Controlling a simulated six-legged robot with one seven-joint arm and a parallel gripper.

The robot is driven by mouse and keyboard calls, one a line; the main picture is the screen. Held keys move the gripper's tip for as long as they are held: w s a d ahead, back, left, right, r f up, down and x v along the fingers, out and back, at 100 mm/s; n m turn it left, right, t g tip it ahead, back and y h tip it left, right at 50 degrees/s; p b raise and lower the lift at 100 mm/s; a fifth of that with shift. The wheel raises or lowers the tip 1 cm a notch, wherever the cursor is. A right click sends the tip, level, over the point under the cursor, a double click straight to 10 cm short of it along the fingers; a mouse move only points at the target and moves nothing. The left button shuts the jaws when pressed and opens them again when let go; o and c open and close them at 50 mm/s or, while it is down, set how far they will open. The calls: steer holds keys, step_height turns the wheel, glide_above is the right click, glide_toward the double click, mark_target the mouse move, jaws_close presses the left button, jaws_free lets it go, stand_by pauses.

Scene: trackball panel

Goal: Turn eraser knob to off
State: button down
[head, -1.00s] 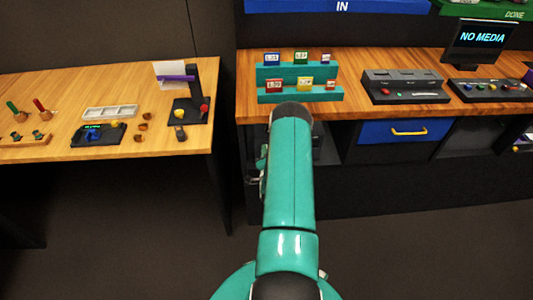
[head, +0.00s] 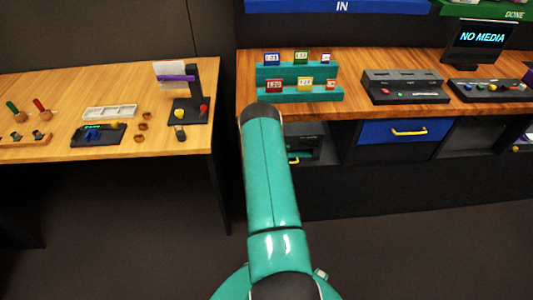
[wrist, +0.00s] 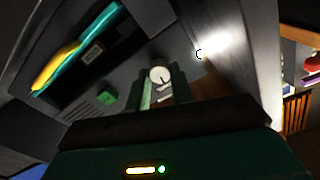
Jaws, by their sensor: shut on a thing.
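In the wrist view, my gripper (wrist: 163,92) has its two green fingers on either side of a pale round knob (wrist: 160,74), closed on it. The knob is on a grey panel (wrist: 190,62), and a small dark mark shows to its right, too unclear to read. A green button (wrist: 107,97) is on the same unit, left of the fingers. In the head view, my teal arm hides the gripper and knob. A dark unit (head: 303,143) shows in the opening under the wooden counter, right of the arm.
In the wrist view, a teal and yellow bar (wrist: 77,48) lies at the upper left and a bright glare at the upper right. In the head view, the wooden counter (head: 365,60) overhangs the opening. A blue drawer (head: 385,131) is to its right. A wooden table (head: 60,80) stands left.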

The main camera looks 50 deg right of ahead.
steer(key=shift+n, duration=0.7)
steer(key=c, duration=1.2)
jaws_free()
steer(key=v, duration=1.3)
steer(key=shift+s+a, duration=0.3)
